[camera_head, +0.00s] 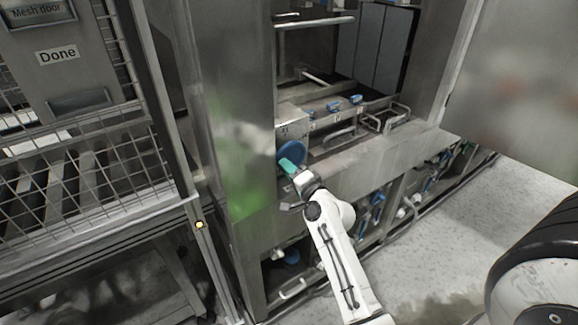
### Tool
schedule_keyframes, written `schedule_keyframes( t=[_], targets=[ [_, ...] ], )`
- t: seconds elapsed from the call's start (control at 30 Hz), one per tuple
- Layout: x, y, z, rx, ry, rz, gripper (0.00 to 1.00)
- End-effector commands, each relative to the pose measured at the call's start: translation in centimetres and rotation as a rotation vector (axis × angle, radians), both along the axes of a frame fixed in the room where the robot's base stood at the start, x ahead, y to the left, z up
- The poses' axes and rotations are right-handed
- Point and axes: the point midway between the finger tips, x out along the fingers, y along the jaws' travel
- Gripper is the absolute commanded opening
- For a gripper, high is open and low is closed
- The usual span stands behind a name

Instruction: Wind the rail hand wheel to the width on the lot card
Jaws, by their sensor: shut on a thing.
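The rail hand wheel (293,151) is a blue disc on the front of the steel machine, just below a small pale block with an unclear marking (286,129). My gripper (288,168) is at the wheel's lower left edge. A teal piece shows at its tip, and the gripper is shut there on the wheel's handle as far as I can see. The exact grip is small and partly hidden by my wrist. I cannot make out a lot card or any width figure in this view.
A steel post (235,110) is close to my gripper's left. Rails with blue clamps (333,106) lie behind the wheel. Speckled floor (470,225) is clear at the right.

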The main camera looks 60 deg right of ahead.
Motion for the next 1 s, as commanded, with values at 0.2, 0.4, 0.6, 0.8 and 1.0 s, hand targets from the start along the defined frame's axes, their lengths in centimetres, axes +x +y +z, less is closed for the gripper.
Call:
schedule_keyframes(
  t=[0.2,0.4,0.6,0.8,1.0],
  targets=[
    [0.18,0.08,0.77,0.07,-0.049,0.003,0.0],
    [0.18,0.06,0.83,0.097,-0.067,0.002,0.0],
    [0.19,0.05,0.86,0.101,-0.071,0.001,0.0],
    [0.18,0.04,0.88,0.099,-0.071,0.001,0.0],
    [0.14,0.03,0.78,0.1,-0.069,0.001,0.41]
  ],
)
